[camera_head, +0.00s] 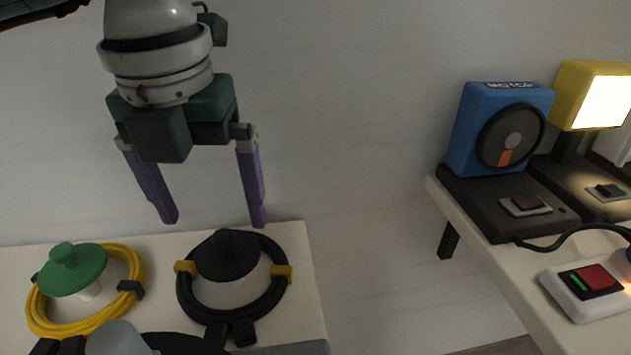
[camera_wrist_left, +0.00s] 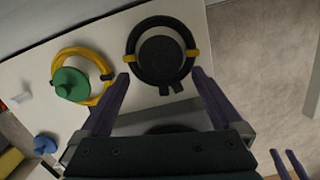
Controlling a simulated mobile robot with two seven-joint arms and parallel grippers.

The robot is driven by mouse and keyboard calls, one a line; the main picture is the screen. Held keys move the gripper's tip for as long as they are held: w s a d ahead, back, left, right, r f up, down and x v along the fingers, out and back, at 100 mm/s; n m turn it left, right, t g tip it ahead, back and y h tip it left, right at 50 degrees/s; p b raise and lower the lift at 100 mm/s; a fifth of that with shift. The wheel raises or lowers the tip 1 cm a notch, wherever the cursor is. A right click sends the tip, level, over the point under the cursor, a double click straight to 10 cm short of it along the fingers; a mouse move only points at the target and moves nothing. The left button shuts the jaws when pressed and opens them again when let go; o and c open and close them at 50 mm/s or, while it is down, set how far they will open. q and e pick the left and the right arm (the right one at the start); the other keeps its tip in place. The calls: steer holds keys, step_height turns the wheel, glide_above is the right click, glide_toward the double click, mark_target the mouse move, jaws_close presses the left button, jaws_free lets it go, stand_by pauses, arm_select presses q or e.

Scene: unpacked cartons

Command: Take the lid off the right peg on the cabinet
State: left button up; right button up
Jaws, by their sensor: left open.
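A black lid (camera_head: 228,258) with a raised knob sits on the right peg on top of the pale cabinet (camera_head: 312,290). A black cable coil (camera_head: 187,300) with yellow clips lies around the peg. My left gripper (camera_head: 213,222) is open and empty, fingers pointing down, above and slightly behind the lid. In the left wrist view the lid (camera_wrist_left: 160,58) shows beyond and roughly between the two fingertips (camera_wrist_left: 160,76), apart from them. My right gripper (camera_wrist_left: 289,164) shows only partly at the lower right of the left wrist view, its two fingers apart.
A green lid (camera_head: 72,268) covers the left peg inside a yellow cable coil (camera_head: 42,313). A grey-blue rounded object (camera_head: 118,339) is at the bottom edge. A table at right holds a blue motor box (camera_head: 470,130), a lit yellow lamp (camera_head: 578,85) and a switch box (camera_head: 577,308).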

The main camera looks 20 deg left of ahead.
mark_target(222, 235)
arm_select(q)
steer(key=f, duration=0.4)
steer(key=w+f+b, duration=0.1)
steer(key=f, duration=0.1)
steer(key=shift+a, duration=0.2)
steer(key=shift+c, duration=0.2)
steer(key=c, duration=0.9)
